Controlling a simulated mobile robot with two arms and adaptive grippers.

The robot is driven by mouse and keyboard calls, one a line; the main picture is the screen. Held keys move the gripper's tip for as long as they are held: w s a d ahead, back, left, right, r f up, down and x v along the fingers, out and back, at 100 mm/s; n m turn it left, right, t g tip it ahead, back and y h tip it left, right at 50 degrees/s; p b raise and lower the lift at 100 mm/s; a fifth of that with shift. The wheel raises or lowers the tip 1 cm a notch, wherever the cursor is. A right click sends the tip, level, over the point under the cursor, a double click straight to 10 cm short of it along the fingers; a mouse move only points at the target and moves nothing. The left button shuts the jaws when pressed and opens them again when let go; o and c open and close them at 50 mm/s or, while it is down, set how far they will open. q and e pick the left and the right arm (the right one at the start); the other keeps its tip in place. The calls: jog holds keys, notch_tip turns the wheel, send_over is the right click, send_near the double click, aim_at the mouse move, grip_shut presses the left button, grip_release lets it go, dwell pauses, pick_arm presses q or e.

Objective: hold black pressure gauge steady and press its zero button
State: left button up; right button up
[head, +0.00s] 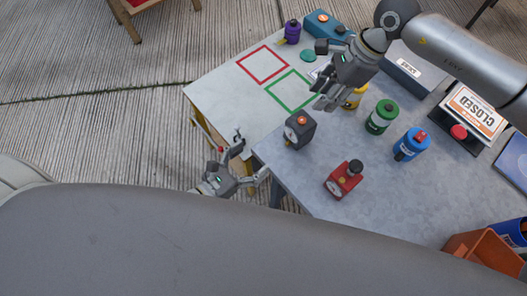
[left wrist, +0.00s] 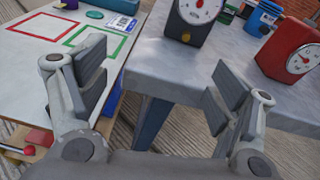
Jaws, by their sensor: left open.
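The black pressure gauge (head: 306,133) stands upright on the grey table near its left corner, with an orange piece (head: 302,120) on top. In the left wrist view the gauge (left wrist: 188,32) shows a white dial and a small orange spot below it; its top is cut off. My left gripper (head: 250,155) is open and empty, off the table edge to the lower left of the gauge, fingers pointing toward it but apart from it. My right gripper (head: 322,74) looks open and empty, above the table's far side, up and right of the gauge and not touching it.
A red gauge (head: 339,184) stands to the right of the black one. Green (head: 379,121) and blue (head: 405,150) canisters and a yellow item (head: 352,101) are behind. The white table (head: 219,101) has red and green outlined squares. Grey tabletop between the gauges is clear.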

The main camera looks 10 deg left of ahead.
pick_arm(q)
jog(key=m+h, duration=0.2)
send_near(291, 134)
jog(key=shift+w+d+f, duration=0.1)
jog(key=shift+w+d, duration=0.15)
jog(key=shift+d, duration=0.15)
jog(key=x, duration=1)
jog(key=shift+w, duration=0.15)
jog(key=c, duration=1.3)
jog(key=shift+c, duration=0.4)
pick_arm(e)
grip_shut()
